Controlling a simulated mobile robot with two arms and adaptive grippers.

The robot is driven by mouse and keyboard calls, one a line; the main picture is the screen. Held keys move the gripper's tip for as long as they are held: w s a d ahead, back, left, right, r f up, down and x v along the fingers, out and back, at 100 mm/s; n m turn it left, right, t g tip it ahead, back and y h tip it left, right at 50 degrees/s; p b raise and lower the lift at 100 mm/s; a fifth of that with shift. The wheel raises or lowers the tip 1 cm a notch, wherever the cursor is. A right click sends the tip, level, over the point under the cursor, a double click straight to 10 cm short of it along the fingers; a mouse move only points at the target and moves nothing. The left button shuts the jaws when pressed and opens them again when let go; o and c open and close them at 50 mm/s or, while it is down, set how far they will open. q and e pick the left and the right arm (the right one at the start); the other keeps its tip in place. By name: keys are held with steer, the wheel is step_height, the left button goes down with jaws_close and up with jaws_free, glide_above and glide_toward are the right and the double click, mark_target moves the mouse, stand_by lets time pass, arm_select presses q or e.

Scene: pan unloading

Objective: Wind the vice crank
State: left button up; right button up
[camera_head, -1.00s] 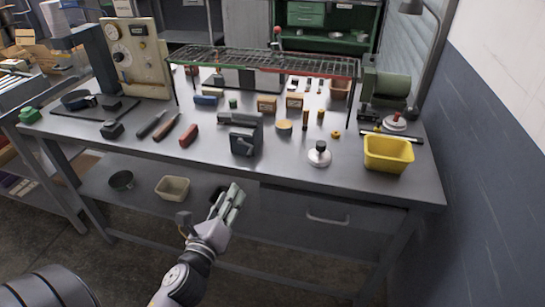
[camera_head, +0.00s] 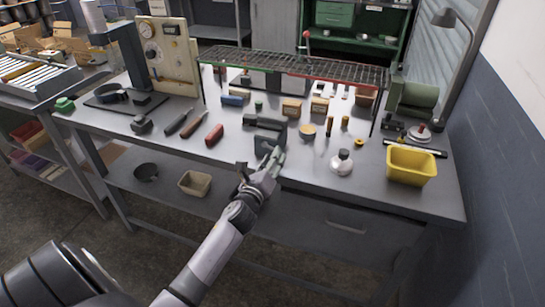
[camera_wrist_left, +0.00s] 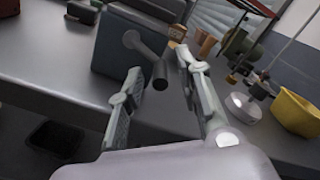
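The vice (camera_head: 268,124) is a dark grey block at the front edge of the metal workbench. In the left wrist view its big dark body (camera_wrist_left: 125,48) fills the upper left. A short grey crank rod (camera_wrist_left: 146,50) sticks out of its face toward the camera and ends in a dark round tip. My left gripper (camera_head: 270,160) is in front of the vice at the bench edge. In the wrist view its two fingers (camera_wrist_left: 162,88) are spread, one on each side of the rod's tip, with gaps visible. My right gripper is not in view.
A white-topped round item (camera_head: 342,162) and a yellow bin (camera_head: 411,165) stand to the right on the bench. A red-handled tool (camera_head: 214,135) lies to the left. A wire rack (camera_head: 300,66) spans the back. A beige bin (camera_head: 195,183) sits on the lower shelf.

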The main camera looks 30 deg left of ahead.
arm_select(q)
steer(key=shift+w, duration=0.35)
steer(key=shift+c, duration=0.2)
jaws_close()
